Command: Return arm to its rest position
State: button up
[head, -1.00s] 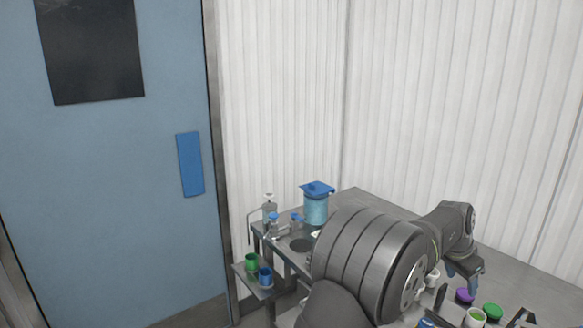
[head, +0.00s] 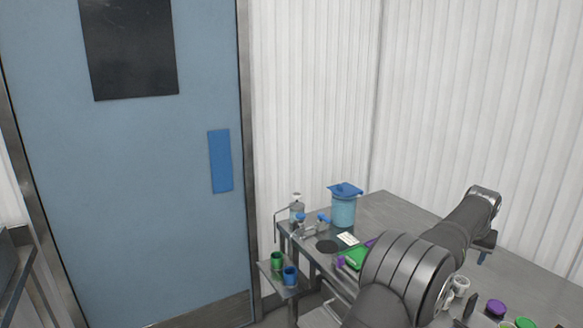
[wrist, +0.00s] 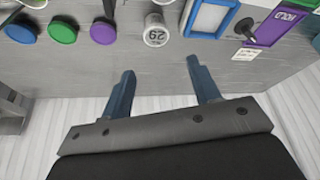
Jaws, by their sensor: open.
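My gripper (wrist: 163,92) is open in the wrist view, its two blue fingers spread wide with nothing between them. In the head view my gripper (head: 484,256) shows only in part at the right, beyond my arm, above the metal table (head: 400,207). My arm is stretched out over the table and hides part of it.
In the wrist view, blue (wrist: 20,27), green (wrist: 63,29) and purple (wrist: 103,31) round items and a white cup marked 29 (wrist: 156,30) line the table beside a blue-framed tray (wrist: 209,16). A blue-lidded container (head: 343,207) stands at the table's back left. Cups sit on a side shelf (head: 268,271).

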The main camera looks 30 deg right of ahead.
jog(key=shift+w+d+f, duration=0.1)
jog(key=shift+w+f, duration=0.4)
jog(key=shift+w, duration=0.3)
